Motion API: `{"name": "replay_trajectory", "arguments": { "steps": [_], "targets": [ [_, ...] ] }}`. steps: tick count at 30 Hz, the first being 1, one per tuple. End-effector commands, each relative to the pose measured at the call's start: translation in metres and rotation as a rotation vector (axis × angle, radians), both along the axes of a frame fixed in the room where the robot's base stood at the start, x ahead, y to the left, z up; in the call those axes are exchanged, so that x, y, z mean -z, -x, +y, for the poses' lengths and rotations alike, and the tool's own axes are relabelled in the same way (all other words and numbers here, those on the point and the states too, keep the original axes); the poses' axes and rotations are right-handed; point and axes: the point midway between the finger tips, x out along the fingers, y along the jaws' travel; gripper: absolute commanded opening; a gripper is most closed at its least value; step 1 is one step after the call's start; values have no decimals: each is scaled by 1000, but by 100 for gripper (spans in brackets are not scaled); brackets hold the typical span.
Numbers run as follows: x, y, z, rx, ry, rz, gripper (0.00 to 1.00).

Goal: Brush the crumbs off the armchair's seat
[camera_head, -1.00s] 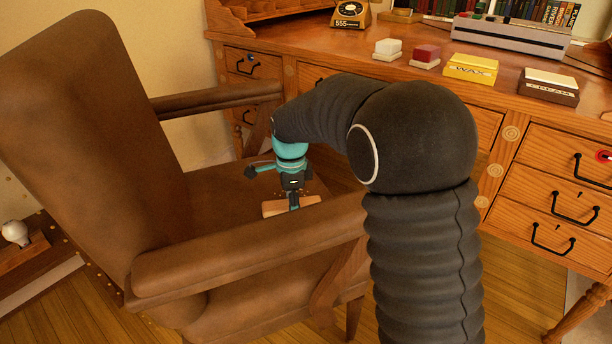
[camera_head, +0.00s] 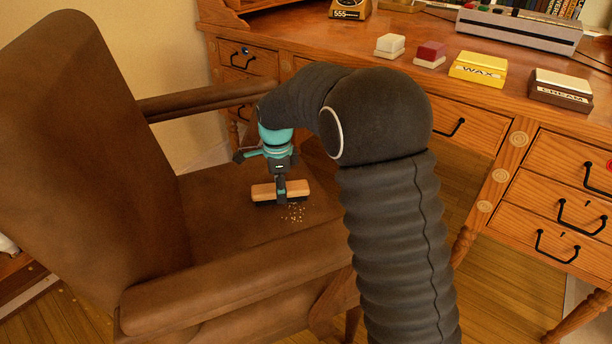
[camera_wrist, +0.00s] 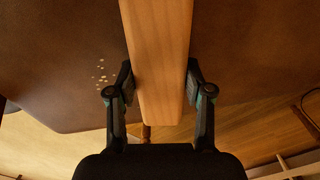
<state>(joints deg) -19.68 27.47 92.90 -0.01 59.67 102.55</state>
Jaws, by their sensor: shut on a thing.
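The brown leather armchair (camera_head: 165,300) stands at the left, its seat (camera_head: 215,215) facing my arm. My gripper (camera_head: 281,190) is shut on a wooden brush (camera_head: 263,191) with dark bristles, held low at the seat. Whether the bristles touch the leather I cannot tell. Pale crumbs (camera_head: 294,213) lie in a small cluster on the seat, just in front of the brush. In the wrist view the brush's wooden back (camera_wrist: 158,60) runs between the two fingers, and the crumbs (camera_wrist: 102,75) show to its left on the seat.
The wooden desk (camera_head: 400,90) stands behind and to the right. The armrests (camera_head: 225,277) flank the seat. Wooden floor shows at the right.

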Motion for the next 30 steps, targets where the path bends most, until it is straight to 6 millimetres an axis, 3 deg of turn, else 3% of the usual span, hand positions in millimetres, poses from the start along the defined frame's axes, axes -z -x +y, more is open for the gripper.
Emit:
{"name": "replay_trajectory", "arguments": {
  "steps": [4,8,30],
  "targets": [
    [-1,-4,4,3,0,-1,23],
    [-25,-4,3,3,-1,-4,23],
    [-80,-6,-3,13,0,-1,23]
  ]
}}
